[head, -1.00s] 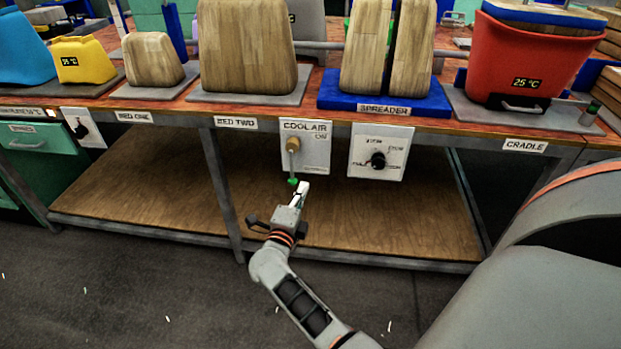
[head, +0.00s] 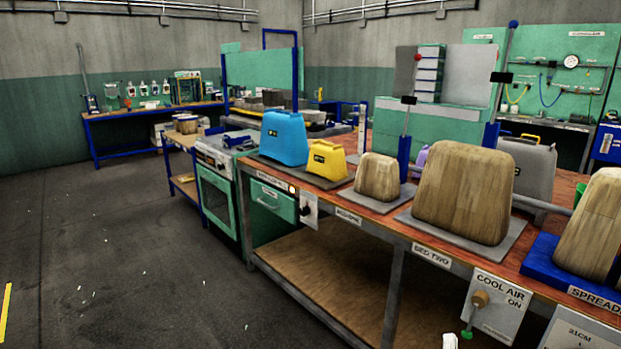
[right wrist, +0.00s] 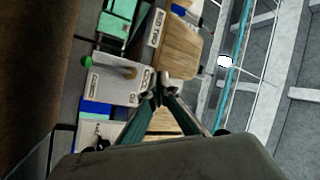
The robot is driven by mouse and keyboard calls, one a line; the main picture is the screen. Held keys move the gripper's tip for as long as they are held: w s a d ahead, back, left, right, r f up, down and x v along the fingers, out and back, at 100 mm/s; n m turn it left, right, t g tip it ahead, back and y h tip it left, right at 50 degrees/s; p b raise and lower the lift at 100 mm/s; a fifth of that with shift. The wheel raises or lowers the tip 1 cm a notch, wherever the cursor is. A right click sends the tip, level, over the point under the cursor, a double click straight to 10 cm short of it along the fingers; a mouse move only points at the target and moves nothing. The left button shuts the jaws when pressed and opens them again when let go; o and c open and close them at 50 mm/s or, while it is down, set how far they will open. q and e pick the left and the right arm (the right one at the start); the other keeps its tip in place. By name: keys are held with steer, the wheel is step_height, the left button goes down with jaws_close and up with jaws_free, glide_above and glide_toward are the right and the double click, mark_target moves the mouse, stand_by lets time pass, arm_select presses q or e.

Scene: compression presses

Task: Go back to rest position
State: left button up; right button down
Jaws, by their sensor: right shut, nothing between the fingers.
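My right gripper shows only as a pale tip (head: 450,341) at the bottom edge of the head view, just left of the green-ended lever (head: 467,335) of the COOL AIR panel (head: 497,303). In the right wrist view the fingers of my right gripper (right wrist: 163,84) meet at their tips, shut and empty. There the COOL AIR panel (right wrist: 112,82) lies beyond and left of the fingers, with the green lever end (right wrist: 86,61) clear of them. My left gripper is in neither view.
The bench carries wooden blocks (head: 463,190), a blue block (head: 284,137) and a yellow block (head: 326,160) on plates. A green oven-like cabinet (head: 217,207) stands at its left end. The floor (head: 110,270) at left is open.

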steer(key=s+a+f+n+g+y+p, duration=0.2)
steer(key=s+a+n+y+p, duration=0.1)
steer(key=s+a+n+y, duration=0.3)
steer(key=s+a+f+n+g+y+p, duration=0.1)
steer(key=s+a+f+n+y+p, duration=0.1)
steer(key=s+a+n+y, duration=0.4)
arm_select(q)
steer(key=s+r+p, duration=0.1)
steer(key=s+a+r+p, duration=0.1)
steer(key=p, duration=0.1)
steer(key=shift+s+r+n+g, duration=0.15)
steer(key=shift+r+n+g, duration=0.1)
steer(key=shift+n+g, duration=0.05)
arm_select(e)
steer(key=s+f+n+g, duration=0.2)
steer(key=s+f+n, duration=0.1)
steer(key=s, duration=0.5)
steer(key=s+f+n+g+h, duration=0.1)
steer(key=s+f+n+g, duration=0.2)
steer(key=s, duration=0.6)
steer(key=shift+f+n+g+h, duration=0.3)
steer(key=shift+f+n, duration=0.2)
steer(key=shift+n, duration=0.5)
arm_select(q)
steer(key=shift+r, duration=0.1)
arm_select(e)
steer(key=shift+a, duration=0.1)
